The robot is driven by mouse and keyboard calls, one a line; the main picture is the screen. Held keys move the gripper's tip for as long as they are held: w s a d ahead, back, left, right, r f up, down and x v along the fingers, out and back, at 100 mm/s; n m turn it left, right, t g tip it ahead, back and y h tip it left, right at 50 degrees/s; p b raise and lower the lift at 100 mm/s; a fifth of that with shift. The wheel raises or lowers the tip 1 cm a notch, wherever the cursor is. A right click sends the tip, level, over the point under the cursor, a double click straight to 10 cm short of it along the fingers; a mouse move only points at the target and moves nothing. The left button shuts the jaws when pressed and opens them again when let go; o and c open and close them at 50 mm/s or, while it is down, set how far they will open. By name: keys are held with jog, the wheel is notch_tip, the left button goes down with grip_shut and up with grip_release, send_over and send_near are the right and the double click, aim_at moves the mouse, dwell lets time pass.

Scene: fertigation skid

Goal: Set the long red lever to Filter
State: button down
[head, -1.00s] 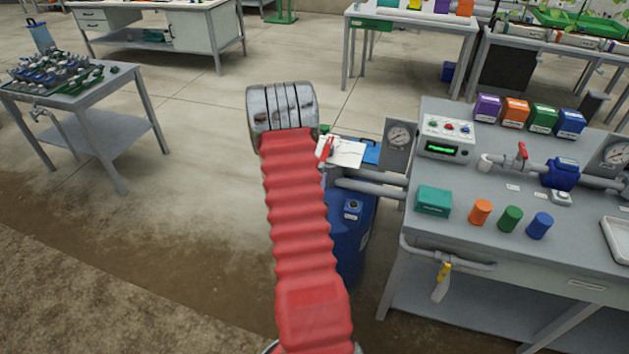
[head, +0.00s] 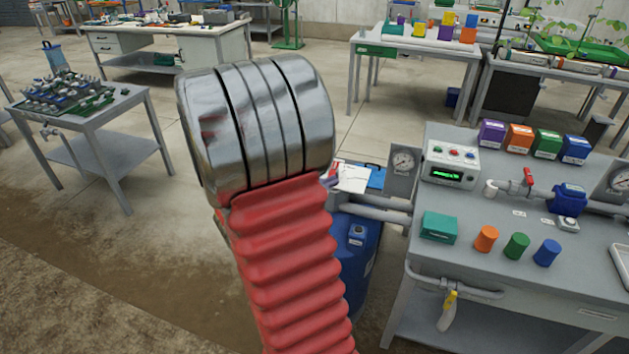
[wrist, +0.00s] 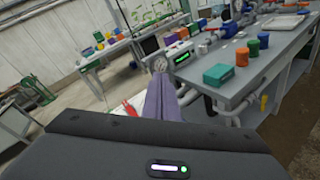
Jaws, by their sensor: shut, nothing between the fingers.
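A red lever (wrist: 128,108) shows small in the wrist view, just left of my gripper's fingers, over a pale sheet. It looks like the long red lever, but its setting and any Filter mark are too small to read. My gripper (wrist: 161,80) points forward with its grey-purple fingers together and nothing held. Whether it is near or far from the lever in depth is unclear. In the head view my arm covers the gripper and most or all of that lever. A smaller red valve handle (head: 529,178) stands on the pipe of the grey bench.
The grey bench (head: 480,260) at right carries a teal box (head: 439,227), coloured caps, a control box (head: 450,165) and gauges. A blue barrel (head: 358,250) stands beside it, under grey pipes (head: 370,205). A yellow-handled valve (head: 448,308) hangs at the bench front. Floor at left is open.

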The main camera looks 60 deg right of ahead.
jog(key=w+a+r+m+t+y, duration=0.1)
jog(key=a+y, duration=0.4)
jog(key=a, duration=0.9)
jog(key=a+r+m+t+y, duration=0.3)
jog(key=a+m+t+y, duration=0.2)
jog(key=a, duration=0.9)
jog(key=w+a+r+m+t+y, duration=0.1)
jog(key=a+m+t+y, duration=0.2)
jog(key=a, duration=1.2)
jog(key=t+y, duration=0.1)
jog(key=y, duration=0.1)
jog(key=shift+w+r+y, duration=0.3)
jog(key=shift+r+y, duration=0.1)
jog(key=shift+s, duration=0.15)
